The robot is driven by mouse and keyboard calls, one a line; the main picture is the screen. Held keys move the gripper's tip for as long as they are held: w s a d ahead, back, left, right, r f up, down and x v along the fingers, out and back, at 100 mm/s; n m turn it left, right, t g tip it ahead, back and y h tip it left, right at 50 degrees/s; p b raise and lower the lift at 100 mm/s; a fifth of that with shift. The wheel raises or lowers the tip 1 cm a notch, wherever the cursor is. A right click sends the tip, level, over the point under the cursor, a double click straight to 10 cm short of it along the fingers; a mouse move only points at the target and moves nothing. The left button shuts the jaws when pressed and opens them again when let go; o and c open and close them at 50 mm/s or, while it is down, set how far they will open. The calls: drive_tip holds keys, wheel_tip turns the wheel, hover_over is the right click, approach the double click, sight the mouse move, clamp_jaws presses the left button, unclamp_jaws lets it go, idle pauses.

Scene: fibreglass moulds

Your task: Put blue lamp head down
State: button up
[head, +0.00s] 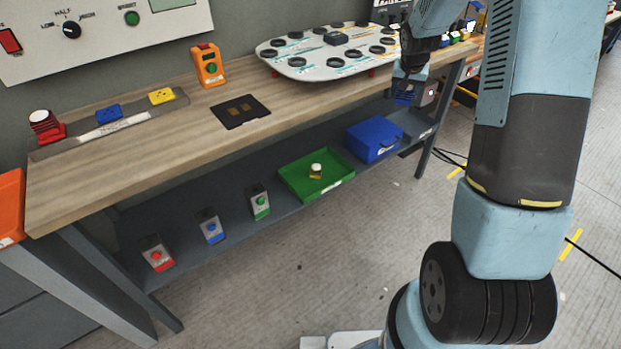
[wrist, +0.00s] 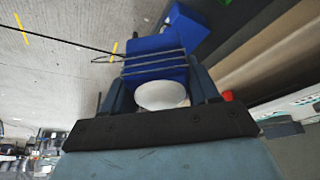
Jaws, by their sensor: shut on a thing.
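My gripper (head: 408,80) is shut on the blue lamp head (head: 404,97), in front of the bench's right part. In the wrist view the blue lamp head (wrist: 155,60) sits between the fingers, with its ribs and white dome showing. In the head view it is small and partly hidden by my gripper. On the bench's left, a strip (head: 134,117) carries a red lamp head (head: 46,128) with a white top, a blue base (head: 109,111) and a yellow base (head: 162,96). Nothing sits on the blue and yellow bases.
The wooden bench (head: 110,165) has a black pad (head: 241,112), an orange device (head: 209,66) and a white board (head: 320,60) with black rings. The lower shelf holds a green tray (head: 307,184), a blue case (head: 373,139) and several button boxes. Bench space before the strip is clear.

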drive_tip(key=shift+a, duration=0.7)
wheel_tip(320, 180, down, 6)
drive_tip(key=s+a, duration=0.1)
drive_tip(key=s, duration=0.1)
drive_tip(key=shift+a+n, duration=0.4)
drive_tip(key=shift+s+y, duration=0.2)
drive_tip(key=shift+y, duration=0.1)
